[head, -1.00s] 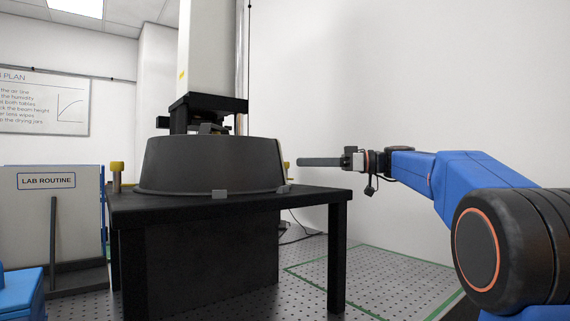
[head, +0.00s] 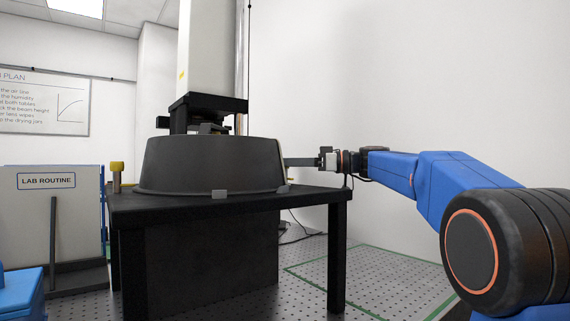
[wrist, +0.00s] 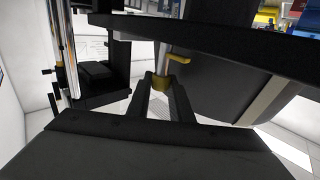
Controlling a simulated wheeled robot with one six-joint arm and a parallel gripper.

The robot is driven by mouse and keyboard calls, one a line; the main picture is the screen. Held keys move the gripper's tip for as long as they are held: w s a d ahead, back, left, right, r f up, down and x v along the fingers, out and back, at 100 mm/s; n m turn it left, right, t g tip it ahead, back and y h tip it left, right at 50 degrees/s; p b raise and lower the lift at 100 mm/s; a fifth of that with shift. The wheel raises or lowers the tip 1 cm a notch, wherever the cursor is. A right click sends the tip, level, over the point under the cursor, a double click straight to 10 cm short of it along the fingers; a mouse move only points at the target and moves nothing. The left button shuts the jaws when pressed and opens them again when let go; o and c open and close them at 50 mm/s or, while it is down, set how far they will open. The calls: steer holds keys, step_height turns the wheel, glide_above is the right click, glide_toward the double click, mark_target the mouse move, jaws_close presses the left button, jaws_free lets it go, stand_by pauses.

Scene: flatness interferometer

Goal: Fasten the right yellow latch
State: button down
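The right yellow latch shows in the wrist view as a yellow collar (wrist: 161,83) on a pale metal post, with a yellow lever sticking out to the right. In the head view it is nearly all hidden behind my gripper (head: 300,162), which points left at the right edge of the dark round cover (head: 210,165). In the wrist view my gripper's two dark fingers (wrist: 161,92) stand apart, with their tips on either side of the yellow collar. I cannot tell whether they touch it.
The cover sits on a black table (head: 225,204), with a tall pale column (head: 207,50) above it. Another yellow latch (head: 117,168) stands at the table's left. A grey clip (head: 219,194) is at the cover's front rim.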

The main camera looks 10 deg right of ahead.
steer(key=shift+m+t, duration=0.3)
steer(key=shift+t, duration=0.1)
steer(key=m+t+h, duration=0.2)
steer(key=t, duration=0.1)
steer(key=shift+s+a+m+t+h, duration=0.1)
steer(key=shift+m+t+h, duration=0.2)
steer(key=shift+m+t, duration=0.1)
steer(key=shift+m+t+h, duration=1.2)
steer(key=shift+t+h, duration=0.1)
steer(key=shift+h, duration=0.3)
steer(key=c, duration=1.9)
jaws_free()
steer(key=shift+o, duration=0.2)
steer(key=v, duration=1.7)
steer(key=shift+f, duration=0.25)
